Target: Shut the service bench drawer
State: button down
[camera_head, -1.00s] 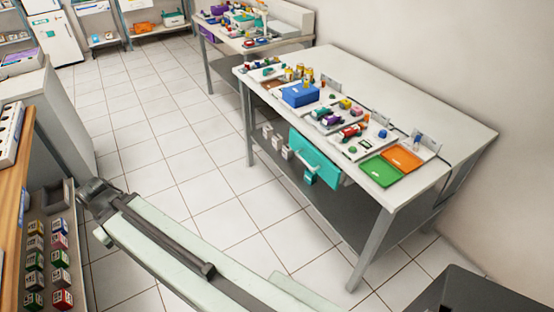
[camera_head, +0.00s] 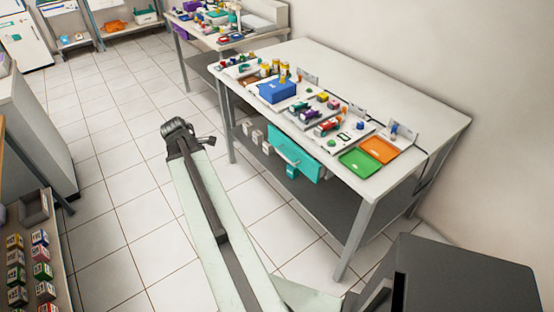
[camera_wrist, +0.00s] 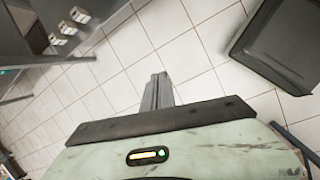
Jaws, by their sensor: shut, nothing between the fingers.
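The service bench (camera_head: 420,90) stands on the right, with a pale top. The drawer's teal front (camera_head: 308,162) is just under its front edge, with a pale handle (camera_head: 287,156) facing the aisle. How far the drawer stands out is hard to tell. My gripper (camera_head: 180,128) is over the floor to the left of the bench, apart from the drawer. It is shut and empty, and its dark fingers also show in the wrist view (camera_wrist: 158,88). The drawer front is not clearly seen in the wrist view.
Small white boxes (camera_head: 252,132) sit on the lower shelf. Tiled floor (camera_head: 110,165) is clear left of my arm. A dark cabinet (camera_head: 465,275) stands at lower right.

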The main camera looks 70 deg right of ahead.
jog(key=s+d+r+n+g, duration=0.2)
jog(key=s+d+n, duration=0.2)
jog(key=s+d, duration=1.05)
jog(key=s+d+f+b, duration=0.5)
jog(key=f+b, duration=0.3)
jog(key=shift+s+d+f+h, duration=0.2)
jog(key=shift+d+f+h, duration=0.1)
jog(key=shift+h, duration=0.1)
